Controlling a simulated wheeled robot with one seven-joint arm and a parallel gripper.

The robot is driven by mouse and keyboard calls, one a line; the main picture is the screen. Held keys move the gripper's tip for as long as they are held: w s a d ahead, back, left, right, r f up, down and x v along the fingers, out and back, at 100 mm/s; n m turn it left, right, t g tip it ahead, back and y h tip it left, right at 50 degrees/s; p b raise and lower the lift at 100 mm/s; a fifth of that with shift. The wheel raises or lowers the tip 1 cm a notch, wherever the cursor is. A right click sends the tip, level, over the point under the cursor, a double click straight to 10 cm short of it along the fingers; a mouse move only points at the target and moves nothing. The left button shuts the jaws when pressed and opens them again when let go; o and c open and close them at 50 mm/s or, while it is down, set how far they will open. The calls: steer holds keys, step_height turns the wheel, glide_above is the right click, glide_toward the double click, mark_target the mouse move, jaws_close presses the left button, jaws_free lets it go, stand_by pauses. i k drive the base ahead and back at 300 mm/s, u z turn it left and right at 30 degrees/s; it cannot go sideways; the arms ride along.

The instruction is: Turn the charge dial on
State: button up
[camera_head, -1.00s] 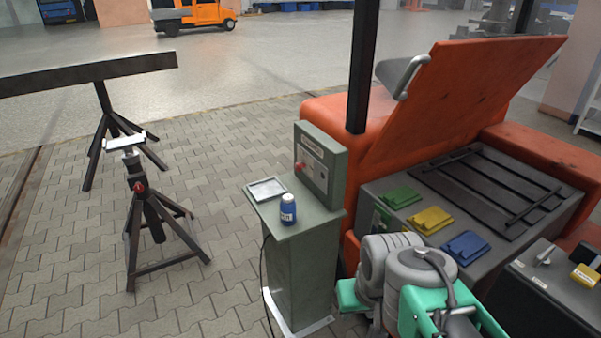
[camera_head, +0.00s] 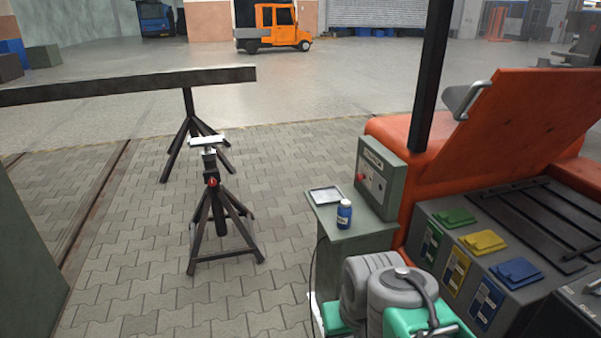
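A grey-green control box (camera_head: 384,165) stands upright on a pedestal cabinet (camera_head: 350,238) right of the middle. Its front panel carries a red knob (camera_head: 360,177) and small controls beside it, too small to tell apart. I cannot tell which of them is the charge dial or how it is set. My gripper's fingers are not seen.
A blue bottle (camera_head: 344,214) and a shallow tray (camera_head: 326,195) sit on the cabinet top before the panel. An orange vehicle (camera_head: 470,130) with an open cover stands to the right. A dark tripod stand (camera_head: 218,225) is left, with bare paving between.

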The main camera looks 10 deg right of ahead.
mark_target(358, 177)
steer(key=u, duration=0.8)
steer(key=i, duration=1.4)
steer(key=u, duration=0.4)
steer(key=i, duration=1.3)
steer(key=z, duration=1.35)
steer(key=i, duration=0.95)
steer(key=z, duration=1)
